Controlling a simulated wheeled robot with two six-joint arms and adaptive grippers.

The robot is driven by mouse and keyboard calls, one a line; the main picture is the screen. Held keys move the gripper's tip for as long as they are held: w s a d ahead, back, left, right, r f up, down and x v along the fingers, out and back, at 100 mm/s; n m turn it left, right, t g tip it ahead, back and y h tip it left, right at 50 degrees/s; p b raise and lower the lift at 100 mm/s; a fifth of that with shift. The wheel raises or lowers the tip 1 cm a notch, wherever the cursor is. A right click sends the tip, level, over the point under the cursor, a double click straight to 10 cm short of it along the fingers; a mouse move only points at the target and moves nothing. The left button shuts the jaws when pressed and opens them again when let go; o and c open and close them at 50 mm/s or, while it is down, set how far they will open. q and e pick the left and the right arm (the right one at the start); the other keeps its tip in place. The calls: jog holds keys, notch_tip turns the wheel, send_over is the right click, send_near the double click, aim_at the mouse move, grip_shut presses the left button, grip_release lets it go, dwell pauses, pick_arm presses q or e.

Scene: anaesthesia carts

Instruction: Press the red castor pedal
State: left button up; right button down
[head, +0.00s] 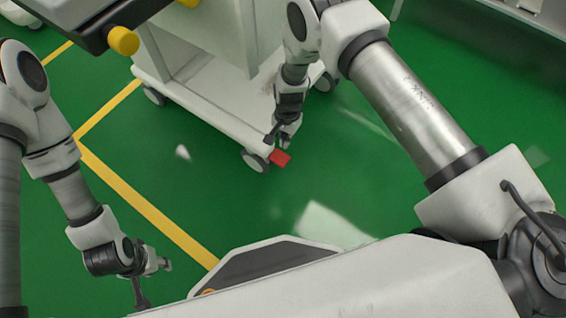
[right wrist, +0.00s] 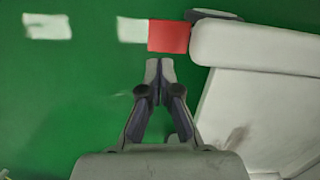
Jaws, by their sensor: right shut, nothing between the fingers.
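The red castor pedal (head: 281,158) sticks out low at the near corner of the white cart, beside a castor (head: 255,160). It also shows in the right wrist view (right wrist: 168,37), just beyond my fingertips and beside the cart's pale base. My right gripper (head: 282,143) is shut and empty, pointing down close above the pedal. In the right wrist view its fingertips (right wrist: 160,66) meet just short of the red pedal; whether they touch it I cannot tell. My left gripper (head: 155,287) hangs at the lower left with its fingers spread, far from the cart.
The white cart base (head: 205,105) stands on castors on a green floor (head: 350,165). A yellow floor line (head: 150,210) runs at the left. Yellow knobs (head: 123,40) show at the upper left. The floor right of the pedal is clear.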

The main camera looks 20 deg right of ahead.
aim_at(284, 158)
jog(key=shift+s+a+f+b, duration=0.15)
jog(key=shift+f+b, duration=1.25)
jog(key=shift+f, duration=0.4)
jog(key=shift+s+a+f+b, duration=0.1)
jog(key=shift+s+f+b, duration=0.05)
jog(key=shift+f+b, duration=1.4)
jog(key=shift+f, duration=0.2)
notch_tip(284, 158, down, 2)
jog(key=shift+b, duration=0.6)
jog(key=shift+r, duration=0.1)
jog(key=shift+w+d+r+b, duration=0.2)
jog(key=shift+w+d+r, duration=0.1)
jog(key=shift+w+d, duration=0.25)
jog(key=shift+w+d+r+b, duration=0.15)
jog(key=shift+w+d+r, duration=0.1)
jog(key=shift+w+d, duration=0.3)
notch_tip(284, 158, up, 12)
jog(key=shift+w+d, duration=0.4)
jog(key=shift+f, duration=0.1)
